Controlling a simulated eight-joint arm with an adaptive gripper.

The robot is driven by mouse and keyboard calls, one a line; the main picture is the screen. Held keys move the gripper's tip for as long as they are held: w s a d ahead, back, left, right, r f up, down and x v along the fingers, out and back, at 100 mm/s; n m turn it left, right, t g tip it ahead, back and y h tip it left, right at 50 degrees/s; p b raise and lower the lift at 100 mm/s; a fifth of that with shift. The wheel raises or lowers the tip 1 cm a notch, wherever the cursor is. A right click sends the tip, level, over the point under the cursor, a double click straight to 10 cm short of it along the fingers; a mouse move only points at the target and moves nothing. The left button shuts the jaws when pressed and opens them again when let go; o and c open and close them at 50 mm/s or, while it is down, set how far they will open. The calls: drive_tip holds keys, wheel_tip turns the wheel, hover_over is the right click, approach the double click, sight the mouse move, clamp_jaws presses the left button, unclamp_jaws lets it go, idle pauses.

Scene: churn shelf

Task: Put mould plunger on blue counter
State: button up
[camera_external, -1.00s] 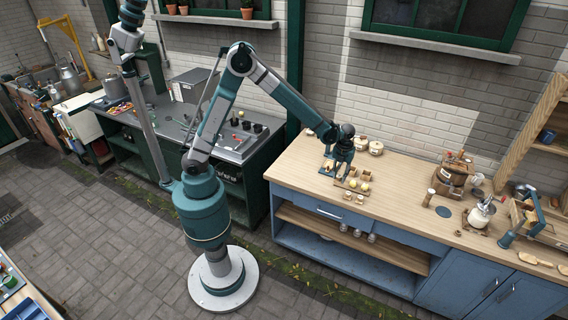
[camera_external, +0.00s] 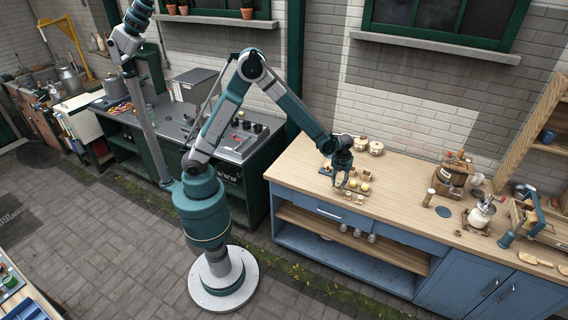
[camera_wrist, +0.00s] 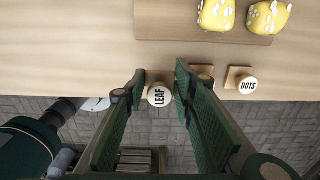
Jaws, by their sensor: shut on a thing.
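A mould plunger with a round pale top marked LEAF (camera_wrist: 159,95) is between the two green fingers of my gripper (camera_wrist: 160,77) in the wrist view. The fingers are shut on it. In the external view my gripper (camera_external: 342,182) points down near the front edge of the blue counter (camera_external: 402,193), which has a pale wooden top and blue cabinets. The held plunger is too small there to tell apart. Another plunger marked DOTS (camera_wrist: 247,85) stands to the right in the wrist view. One more is partly hidden behind the right finger.
A wooden board (camera_wrist: 215,29) with yellow spotted butter pieces (camera_wrist: 216,14) lies beyond the plungers. Lidded pots (camera_external: 375,148) stand at the back. A wooden churn (camera_external: 451,178) stands farther right. Bare counter lies between.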

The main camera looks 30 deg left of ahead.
sight(337, 188)
drive_tip(key=shift+f, duration=0.1)
drive_tip(key=shift+f, duration=1.75)
drive_tip(key=shift+f, duration=0.2)
drive_tip(key=o, duration=0.8)
drive_tip(key=shift+r, duration=0.25)
drive_tip(key=shift+r, duration=5.95)
